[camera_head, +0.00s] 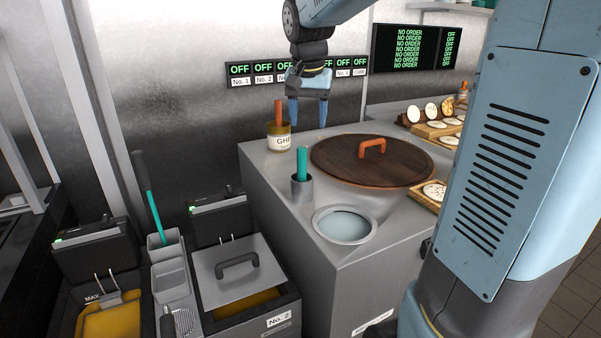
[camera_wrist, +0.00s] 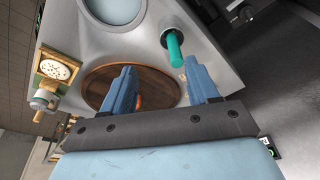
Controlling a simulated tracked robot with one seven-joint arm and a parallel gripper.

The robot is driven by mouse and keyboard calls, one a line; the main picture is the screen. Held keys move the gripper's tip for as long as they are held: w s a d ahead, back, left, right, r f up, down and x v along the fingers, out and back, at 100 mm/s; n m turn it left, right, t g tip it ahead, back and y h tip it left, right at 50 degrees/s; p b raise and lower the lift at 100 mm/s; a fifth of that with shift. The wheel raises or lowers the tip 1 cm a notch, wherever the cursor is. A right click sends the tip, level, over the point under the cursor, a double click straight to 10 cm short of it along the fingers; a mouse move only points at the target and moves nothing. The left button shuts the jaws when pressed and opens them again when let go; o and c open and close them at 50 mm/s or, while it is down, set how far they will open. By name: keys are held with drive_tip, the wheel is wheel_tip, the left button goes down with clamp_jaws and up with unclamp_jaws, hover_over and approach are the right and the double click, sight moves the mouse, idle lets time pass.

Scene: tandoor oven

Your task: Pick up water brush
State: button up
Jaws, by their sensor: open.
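The water brush (camera_head: 302,164), seen by its teal handle, stands upright in a small metal cup (camera_head: 302,190) on the grey counter; its lower end is hidden inside the cup. My gripper (camera_head: 308,118) is open and empty, pointing down, above the counter behind the cup. In the wrist view the teal handle (camera_wrist: 174,46) shows beyond the fingertips, nearer the right finger, and is apart from both. A round water bowl (camera_head: 342,225) is sunk in the counter beside the cup.
A ghee jar (camera_head: 279,136) with an orange handle stands behind the cup. A round wooden lid (camera_head: 372,160) with an orange handle lies to the right. Fryers (camera_head: 240,275) are at the lower left, with another teal-handled tool (camera_head: 148,195). Bread boards (camera_head: 432,192) are at right.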

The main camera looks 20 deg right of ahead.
drive_tip(key=m, duration=0.2)
hover_over(302, 159)
drive_tip(key=a, duration=0.1)
drive_tip(key=x, duration=0.2)
drive_tip(key=f+g, duration=0.1)
drive_tip(key=f, duration=0.5)
drive_tip(key=w+f, duration=0.1)
drive_tip(key=f, duration=0.2)
drive_tip(key=shift+d, duration=0.15)
drive_tip(key=shift+w+d+f, duration=0.1)
drive_tip(key=shift+d+f, duration=0.1)
drive_tip(key=shift+f, duration=0.7)
drive_tip(key=shift+w+d+f, duration=0.1)
drive_tip(key=shift+d+f, duration=0.05)
drive_tip(key=shift+f, duration=0.75)
drive_tip(key=shift+d+f, duration=0.2)
drive_tip(key=shift+f, duration=0.7)
clamp_jaws()
